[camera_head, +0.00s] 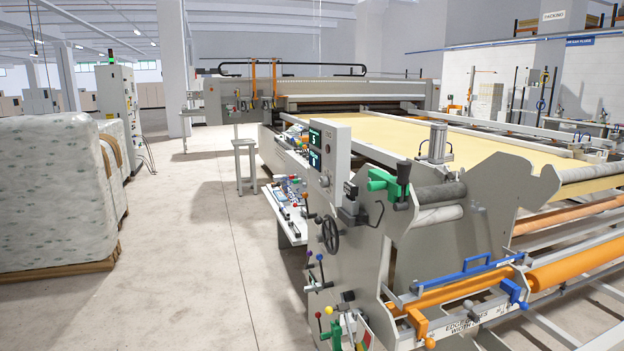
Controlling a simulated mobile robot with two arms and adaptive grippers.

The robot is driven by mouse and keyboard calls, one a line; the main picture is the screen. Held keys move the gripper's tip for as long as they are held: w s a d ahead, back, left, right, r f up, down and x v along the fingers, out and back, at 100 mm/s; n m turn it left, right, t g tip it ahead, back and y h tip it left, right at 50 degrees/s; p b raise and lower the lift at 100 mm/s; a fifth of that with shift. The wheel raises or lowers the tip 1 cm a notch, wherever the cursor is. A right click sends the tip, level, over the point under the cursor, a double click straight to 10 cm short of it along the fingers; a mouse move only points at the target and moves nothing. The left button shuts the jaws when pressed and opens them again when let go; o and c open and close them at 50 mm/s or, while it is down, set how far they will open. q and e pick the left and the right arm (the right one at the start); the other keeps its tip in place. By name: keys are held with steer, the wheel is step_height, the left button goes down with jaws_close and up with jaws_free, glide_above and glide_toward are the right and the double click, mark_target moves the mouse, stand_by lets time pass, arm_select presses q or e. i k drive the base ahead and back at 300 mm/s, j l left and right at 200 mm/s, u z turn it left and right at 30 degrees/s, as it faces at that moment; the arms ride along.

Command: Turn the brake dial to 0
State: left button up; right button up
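A grey control box (335,152) stands on the near end of the quilting machine, right of the middle of the head view. A small round knob (324,181) sits low on that face. It may be the brake dial, but its marks are too small to read, so I cannot tell its setting. A black handwheel (330,235) is on the side plate below. Neither of my grippers is in view.
Wrapped bales (55,195) stand on a pallet at the left. The concrete floor (195,265) between them and the machine is clear. Levers with coloured knobs (314,270) stick out from the machine's side. A small stand (245,165) is farther down the aisle.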

mark_target(325, 182)
steer(key=i+j, duration=0.2)
steer(key=i+j+z, duration=0.1)
steer(key=j, duration=0.35)
steer(key=i+j+z, duration=0.1)
steer(key=i+j, duration=0.25)
steer(key=j, duration=0.3)
steer(key=i+j+z, duration=0.1)
steer(key=j, duration=0.25)
steer(key=i+j, duration=0.2)
steer(key=j, duration=0.15)
steer(key=i+j+z, duration=0.1)
steer(key=j, duration=0.25)
steer(key=i, duration=0.05)
